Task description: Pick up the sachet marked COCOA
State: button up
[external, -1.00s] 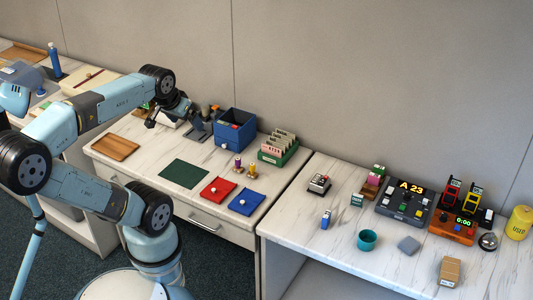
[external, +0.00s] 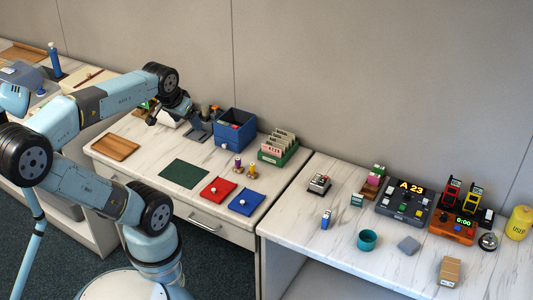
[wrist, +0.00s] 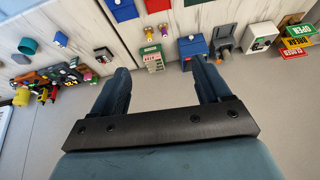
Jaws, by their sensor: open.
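No label reading COCOA is legible in either view, so I cannot tell which item is the cocoa sachet. Small packets stand on the right counter: a blue-and-white one (external: 326,219), a green-and-white one (external: 357,200), and a pink and green stack (external: 375,177) on a brown base. My gripper (external: 158,119) is above the back of the left counter, left of the blue bin. In the wrist view my gripper (wrist: 162,75) shows two dark fingers spread wide, with nothing between them. It touches none of these packets.
The blue bin (external: 235,130) and a green card rack (external: 278,149) stand at the left counter's back. The right counter holds a grey A 23 console (external: 403,204), orange timer (external: 453,228), teal cup (external: 367,240) and brown packet (external: 450,271). A gap separates the counters.

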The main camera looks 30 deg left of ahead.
jog(key=w+d+f+m+g+y, duration=0.1)
jog(key=w+f+m+y, duration=0.25)
jog(key=w, duration=0.35)
jog(key=w+d+f+m+g+y, duration=0.1)
jog(key=w+f+m+g+y, duration=0.1)
jog(key=w+m, duration=0.4)
jog(key=w+d+f+m+t+y, duration=0.25)
jog(key=w+d+m, duration=0.2)
jog(key=w, duration=0.35)
jog(key=m+t+h, duration=0.6)
jog(key=m+t, duration=0.7)
jog(key=m, duration=0.7)
send_over(357, 199)
jog(key=s, duration=0.5)
notch_tip(357, 199, down, 21)
jog(key=f, duration=0.7)
jog(key=shift+d+f, duration=0.25)
jog(key=shift+f, duration=0.15)
jog(key=shift+w+a, duration=0.1)
jog(key=shift+w, duration=0.85)
jog(key=shift+w+a, duration=0.15)
jog(key=shift+w, duration=1.25)
jog(key=shift+w+a, duration=0.1)
jog(key=shift+w, duration=1.3)
